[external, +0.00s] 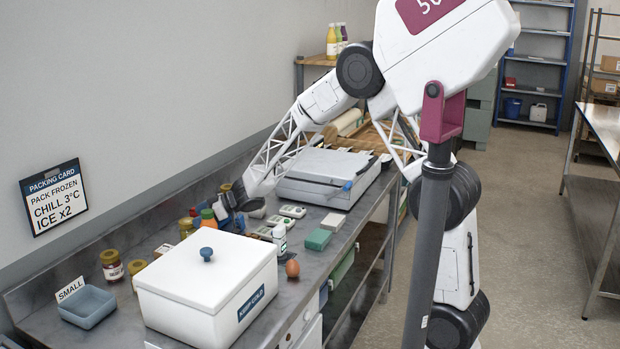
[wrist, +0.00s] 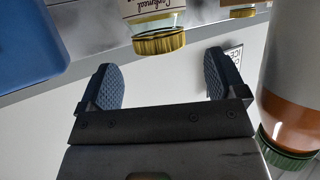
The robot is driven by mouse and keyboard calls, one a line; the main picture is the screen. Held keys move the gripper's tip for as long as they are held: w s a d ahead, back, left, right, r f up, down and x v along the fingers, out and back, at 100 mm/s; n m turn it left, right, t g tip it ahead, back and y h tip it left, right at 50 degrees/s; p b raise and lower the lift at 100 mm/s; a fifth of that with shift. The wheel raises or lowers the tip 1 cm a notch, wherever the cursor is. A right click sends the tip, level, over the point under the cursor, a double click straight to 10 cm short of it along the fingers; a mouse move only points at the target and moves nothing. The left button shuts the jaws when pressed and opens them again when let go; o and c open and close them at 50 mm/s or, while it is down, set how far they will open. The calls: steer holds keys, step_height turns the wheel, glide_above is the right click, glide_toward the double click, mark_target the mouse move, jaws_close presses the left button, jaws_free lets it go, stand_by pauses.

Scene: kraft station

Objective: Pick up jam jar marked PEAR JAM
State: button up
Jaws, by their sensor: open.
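No label reading PEAR JAM can be made out. In the wrist view, a glass jar with a gold lid (wrist: 158,42) and a cream script label, cut off by the top edge, is beyond my fingertips and roughly between them. My gripper (wrist: 160,72) is open, with nothing between its dark ribbed fingers. In the external view my gripper (external: 222,206) is low over the counter near the wall, by a gold-lidded jar (external: 186,229) that is partly hidden. Two more gold-lidded jars, one dark (external: 111,266) and one yellowish (external: 137,272), stand further left; their labels are unreadable.
A white cool box (external: 205,285) stands in front of the jars, with a blue-grey tray (external: 88,307) to its left. A green-capped container (wrist: 290,110) is close on the right in the wrist view. A scale-like case (external: 325,178) and small packs sit right of my gripper.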

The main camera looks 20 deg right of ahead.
mark_target(189, 220)
steer(key=shift+f, duration=0.1)
stand_by(0.3)
steer(key=shift+x, duration=2.5)
steer(key=shift+c, duration=0.3)
steer(key=c, duration=1.2)
